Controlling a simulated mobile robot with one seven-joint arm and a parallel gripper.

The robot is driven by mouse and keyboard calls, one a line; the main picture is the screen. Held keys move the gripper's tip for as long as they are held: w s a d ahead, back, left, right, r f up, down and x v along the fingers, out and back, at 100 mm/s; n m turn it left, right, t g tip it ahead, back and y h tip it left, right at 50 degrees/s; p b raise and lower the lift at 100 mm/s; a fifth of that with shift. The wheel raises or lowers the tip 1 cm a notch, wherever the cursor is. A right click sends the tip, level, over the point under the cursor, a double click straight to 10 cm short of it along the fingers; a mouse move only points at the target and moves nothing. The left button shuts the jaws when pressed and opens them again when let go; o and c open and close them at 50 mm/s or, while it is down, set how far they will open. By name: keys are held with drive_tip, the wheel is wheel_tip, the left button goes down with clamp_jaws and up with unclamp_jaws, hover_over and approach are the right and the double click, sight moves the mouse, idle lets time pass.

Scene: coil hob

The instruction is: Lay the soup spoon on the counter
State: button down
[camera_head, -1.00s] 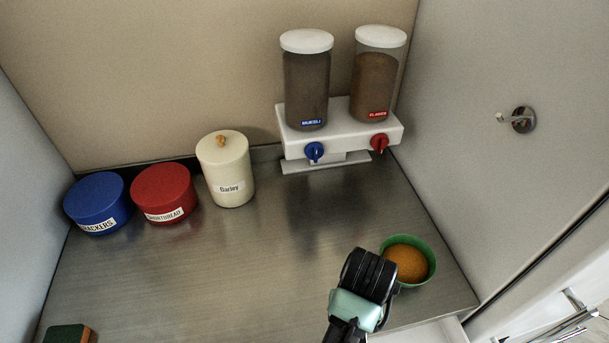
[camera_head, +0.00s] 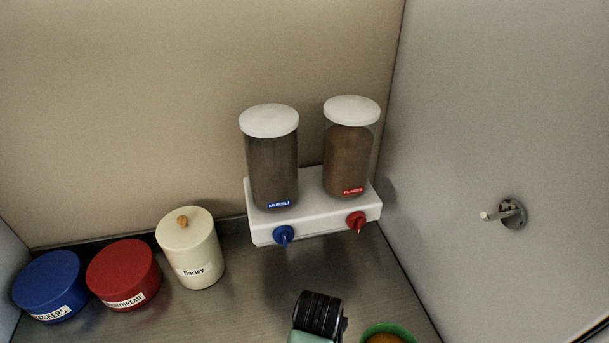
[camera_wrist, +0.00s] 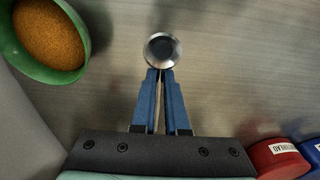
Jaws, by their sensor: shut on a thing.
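The soup spoon (camera_wrist: 163,50) shows in the wrist view as a round, shiny metal bowl just beyond the fingertips, with its thin handle running back between the blue fingers. My gripper (camera_wrist: 161,74) is shut on the handle. The counter (camera_wrist: 225,70) is brushed grey metal and lies below the spoon; I cannot tell the gap between them. In the head view my gripper (camera_head: 318,315) is at the bottom edge, left of the green bowl, and the spoon cannot be made out there. The counter (camera_head: 235,300) is partly cut off.
A green bowl (camera_wrist: 75,73) of orange-brown grains stands at upper left in the wrist view. A two-jar dispenser (camera_head: 315,215) stands at the back. A barley canister (camera_head: 190,250), red tin (camera_head: 124,275) and blue tin (camera_head: 50,288) stand left. Counter between the canister and my gripper is clear.

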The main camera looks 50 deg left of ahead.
drive_tip(key=shift+f, duration=3.2)
drive_tip(key=shift+f, duration=0.2)
drive_tip(key=c, duration=0.9)
unclamp_jaws()
drive_tip(key=shift+c, duration=0.2)
drive_tip(key=shift+r, duration=0.1)
